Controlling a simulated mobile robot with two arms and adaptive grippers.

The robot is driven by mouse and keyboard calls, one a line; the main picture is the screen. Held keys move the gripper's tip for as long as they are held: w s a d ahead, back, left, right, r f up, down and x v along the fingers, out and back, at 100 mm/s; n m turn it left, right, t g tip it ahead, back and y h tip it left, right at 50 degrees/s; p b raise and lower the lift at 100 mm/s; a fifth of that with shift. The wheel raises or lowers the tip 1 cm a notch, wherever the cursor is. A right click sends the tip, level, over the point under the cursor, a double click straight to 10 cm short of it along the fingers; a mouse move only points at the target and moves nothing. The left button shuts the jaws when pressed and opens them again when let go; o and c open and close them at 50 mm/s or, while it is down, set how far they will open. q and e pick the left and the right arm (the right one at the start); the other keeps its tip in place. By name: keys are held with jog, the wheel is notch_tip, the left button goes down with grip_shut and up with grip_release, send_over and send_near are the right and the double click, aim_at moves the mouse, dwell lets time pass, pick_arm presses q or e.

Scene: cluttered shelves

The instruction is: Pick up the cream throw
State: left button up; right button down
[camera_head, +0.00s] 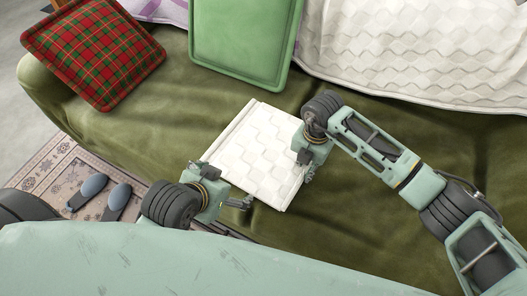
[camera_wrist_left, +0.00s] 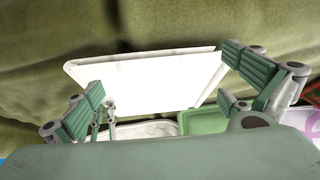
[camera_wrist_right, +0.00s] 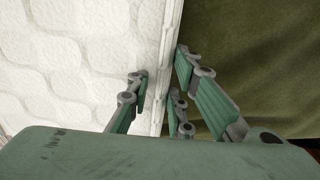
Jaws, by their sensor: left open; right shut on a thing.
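The folded cream throw (camera_head: 250,150) has a quilted pattern and lies on the green sofa seat. My right gripper (camera_head: 307,168) is shut on its right edge; the right wrist view shows the fingers (camera_wrist_right: 162,78) on both sides of the throw's border (camera_wrist_right: 90,60). My left gripper (camera_head: 243,203) is open near the throw's near-left edge. In the left wrist view the throw (camera_wrist_left: 150,85) appears between the spread left fingers (camera_wrist_left: 168,90); I cannot tell whether they touch it.
A larger cream quilted cover (camera_head: 420,50) drapes over the sofa back. A green cushion (camera_head: 243,40) and a red plaid cushion (camera_head: 93,50) lean behind the seat (camera_head: 160,105). Slippers (camera_head: 100,192) lie on a patterned rug (camera_head: 62,165) at left. The seat right of the throw is clear.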

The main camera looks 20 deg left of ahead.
jog(key=shift+r+p, duration=0.45)
jog(key=shift+r, duration=0.1)
pick_arm(q)
jog(key=s+a+f+g, duration=0.1)
jog(key=s+g, duration=0.2)
jog(key=s, duration=0.3)
jog(key=shift+s+a+f+y+p, duration=0.25)
jog(key=shift+a+y+p, duration=0.05)
jog(key=shift+a+y, duration=0.1)
pick_arm(e)
jog(key=shift+r, duration=0.3)
jog(key=shift+r+p, duration=0.85)
jog(key=shift+r, duration=0.4)
jog(key=shift+r+p, duration=0.35)
jog(key=shift+p, duration=0.2)
jog(key=shift+r, duration=0.15)
pick_arm(q)
jog(key=f, duration=0.1)
jog(key=w+f, duration=0.1)
jog(key=f, duration=0.1)
jog(key=shift+w+d+f+g, duration=0.1)
jog(key=shift+d+f+g, duration=0.1)
jog(key=shift+f+g, duration=0.1)
